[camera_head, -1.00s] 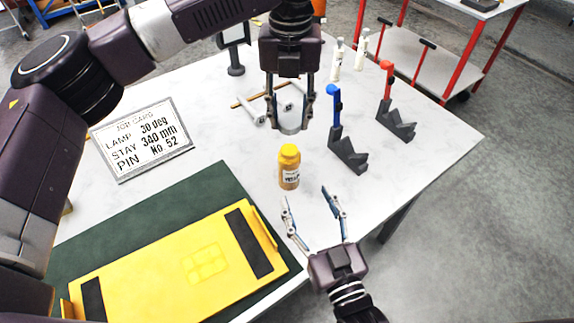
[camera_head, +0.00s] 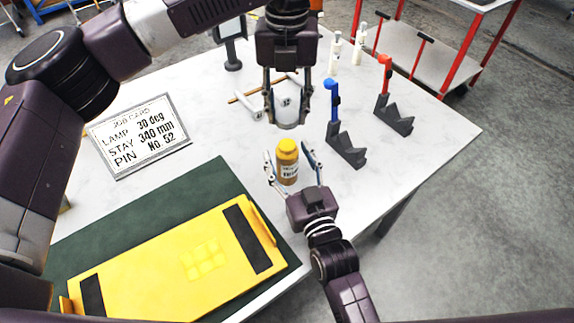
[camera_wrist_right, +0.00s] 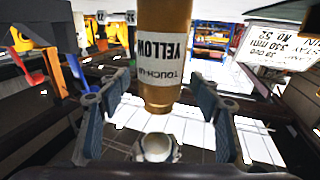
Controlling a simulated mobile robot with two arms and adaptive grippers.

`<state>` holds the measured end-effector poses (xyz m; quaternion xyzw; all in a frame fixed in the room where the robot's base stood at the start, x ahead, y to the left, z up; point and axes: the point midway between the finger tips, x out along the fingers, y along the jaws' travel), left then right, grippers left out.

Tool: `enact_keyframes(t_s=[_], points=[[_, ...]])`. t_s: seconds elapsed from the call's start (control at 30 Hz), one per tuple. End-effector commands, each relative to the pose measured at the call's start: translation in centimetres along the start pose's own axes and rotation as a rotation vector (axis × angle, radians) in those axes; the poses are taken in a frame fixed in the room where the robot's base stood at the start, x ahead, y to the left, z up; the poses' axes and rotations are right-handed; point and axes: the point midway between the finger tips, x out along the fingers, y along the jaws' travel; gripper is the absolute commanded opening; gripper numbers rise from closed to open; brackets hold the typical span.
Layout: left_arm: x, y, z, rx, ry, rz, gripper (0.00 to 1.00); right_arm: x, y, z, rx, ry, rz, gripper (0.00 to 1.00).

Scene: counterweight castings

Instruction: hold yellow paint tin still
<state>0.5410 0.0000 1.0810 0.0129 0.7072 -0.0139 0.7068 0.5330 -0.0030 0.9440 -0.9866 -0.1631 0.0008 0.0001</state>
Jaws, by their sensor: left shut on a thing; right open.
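The yellow paint tin (camera_head: 288,174) is a small bottle with a yellow cap, upright on the white table. In the right wrist view the tin (camera_wrist_right: 165,50) appears upside down, and its label reads YELLOW. My right gripper (camera_head: 287,155) is open, with a finger on either side of the tin. In the right wrist view its fingers (camera_wrist_right: 157,105) stand apart around the tin's line, and I cannot tell whether they touch it. My left gripper (camera_head: 287,100) is shut on a pale grey cylindrical piece (camera_head: 286,114), behind the tin.
A yellow plate (camera_head: 160,262) lies on a green mat (camera_head: 207,184) at front left. A job card (camera_head: 140,137) lies at left. White bottles (camera_head: 335,50) stand behind.

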Motion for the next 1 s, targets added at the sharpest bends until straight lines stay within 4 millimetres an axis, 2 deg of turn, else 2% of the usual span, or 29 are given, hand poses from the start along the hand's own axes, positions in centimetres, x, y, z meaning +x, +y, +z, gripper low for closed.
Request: enact_keyframes(t_s=[0.37, 0.9, 1.0], points=[[0.0, -0.01, 0.0, 0.0, 0.0, 0.0, 0.25, 0.43, 0.02, -0.05, 0.0, 0.001, 0.0, 0.58], [-0.01, -0.01, 0.0, 0.0, 0.0, 0.0, 0.25, 0.4, 0.02, -0.02, 0.0, 0.0, 0.0, 0.0], [0.03, 0.0, -0.01, 0.0, 0.0, 0.0, 0.25, 0.4, 0.02, -0.02, 0.0, 0.0, 0.0, 0.0]])
